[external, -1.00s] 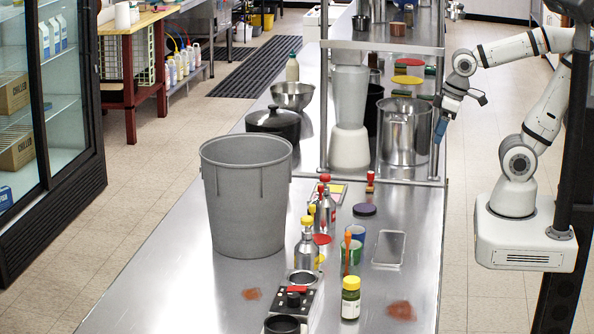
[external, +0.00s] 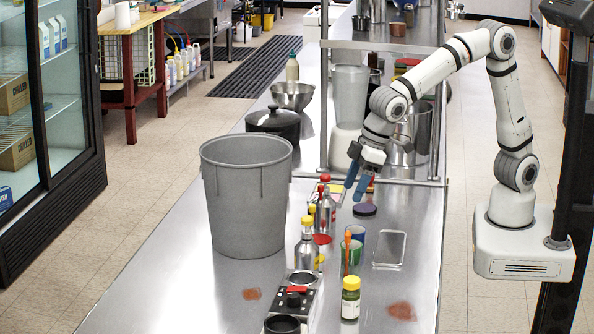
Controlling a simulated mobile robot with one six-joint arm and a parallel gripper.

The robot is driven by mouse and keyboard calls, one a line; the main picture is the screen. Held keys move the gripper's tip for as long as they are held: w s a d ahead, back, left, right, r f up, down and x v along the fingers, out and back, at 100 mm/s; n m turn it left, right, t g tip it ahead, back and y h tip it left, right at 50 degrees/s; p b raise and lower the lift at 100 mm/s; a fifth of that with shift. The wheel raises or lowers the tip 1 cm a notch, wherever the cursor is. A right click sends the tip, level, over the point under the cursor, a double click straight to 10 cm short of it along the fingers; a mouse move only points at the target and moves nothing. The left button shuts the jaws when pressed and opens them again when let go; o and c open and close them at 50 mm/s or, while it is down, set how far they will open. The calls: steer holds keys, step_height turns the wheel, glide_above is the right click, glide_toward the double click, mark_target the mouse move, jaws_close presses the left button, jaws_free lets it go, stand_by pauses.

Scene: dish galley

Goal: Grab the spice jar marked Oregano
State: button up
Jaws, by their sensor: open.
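A small jar (external: 350,303) with a yellow lid, green contents and a pale label stands upright near the front right of the steel counter. Its lettering is too small to read, so I cannot tell whether it says Oregano. My gripper (external: 357,185) is open, with two blue fingers pointing down and apart. It is above the counter, farther back than the jar and well away from it, near the red-topped bottles. I see nothing between the fingers.
A green cup (external: 351,255) with an orange-handled utensil stands just behind the jar. A large grey bin (external: 245,205) and metal bottles (external: 306,250) stand to the left. A flat tray (external: 390,250) lies right of the cup. A steel shelf frame (external: 385,45) rises behind.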

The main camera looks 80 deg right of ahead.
steer(key=n+y, duration=0.1)
steer(key=n, duration=0.1)
glide_above(352, 279)
steer(key=s, duration=0.2)
steer(key=f, duration=0.9)
steer(key=shift+w+d+b, duration=0.15)
steer(key=shift+w+b, duration=0.1)
steer(key=shift+b, duration=0.15)
steer(key=x, duration=0.2)
steer(key=p+x, duration=0.1)
steer(key=x, duration=0.2)
steer(key=p+x, duration=0.1)
steer(key=x, duration=0.1)
steer(key=shift+s+d+f, duration=0.15)
steer(key=shift+d+f, duration=0.1)
steer(key=shift+f, duration=0.05)
steer(key=shift+c, duration=0.4)
steer(key=c, duration=1)
